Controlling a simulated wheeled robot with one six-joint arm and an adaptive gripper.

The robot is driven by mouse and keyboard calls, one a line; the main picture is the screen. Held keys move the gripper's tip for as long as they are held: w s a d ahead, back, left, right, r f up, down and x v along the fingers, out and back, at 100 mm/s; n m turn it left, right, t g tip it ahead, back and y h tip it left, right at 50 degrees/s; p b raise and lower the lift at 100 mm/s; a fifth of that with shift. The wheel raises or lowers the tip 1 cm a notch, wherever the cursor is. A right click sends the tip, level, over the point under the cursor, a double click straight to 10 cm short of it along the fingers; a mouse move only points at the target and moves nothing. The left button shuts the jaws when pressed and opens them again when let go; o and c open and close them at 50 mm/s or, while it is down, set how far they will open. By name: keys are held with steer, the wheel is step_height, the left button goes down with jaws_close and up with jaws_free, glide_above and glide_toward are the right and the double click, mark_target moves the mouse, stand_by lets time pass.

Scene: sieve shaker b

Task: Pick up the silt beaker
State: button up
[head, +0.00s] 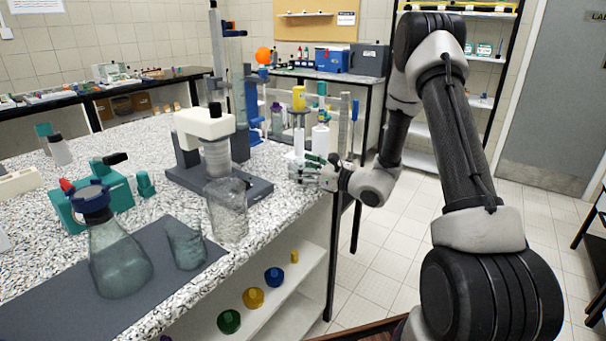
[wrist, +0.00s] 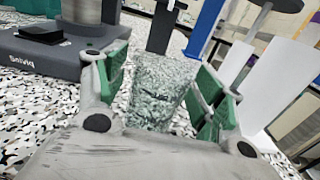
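A clear glass beaker (wrist: 160,90) stands on the speckled bench between the spread fingers of my gripper (wrist: 165,88) in the wrist view. The speckled pattern shows through its wall. Gaps appear on both sides of it, and no firm contact shows. In the head view my gripper (head: 312,170) is low over the bench's right edge, and its fingers mostly hide that beaker. Another clear beaker (head: 228,212) stands before the sieve shaker (head: 207,125), and a third (head: 186,243) is on the dark mat. No label tells which one holds silt.
The shaker's grey base (wrist: 38,52) is close on the left in the wrist view. Blue and dark posts (wrist: 204,28) rise behind the beaker. Bottles (head: 298,125) stand behind my gripper. A flask (head: 118,262) stands on the mat (head: 60,290).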

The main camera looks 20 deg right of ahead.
steer(key=c, duration=0.9)
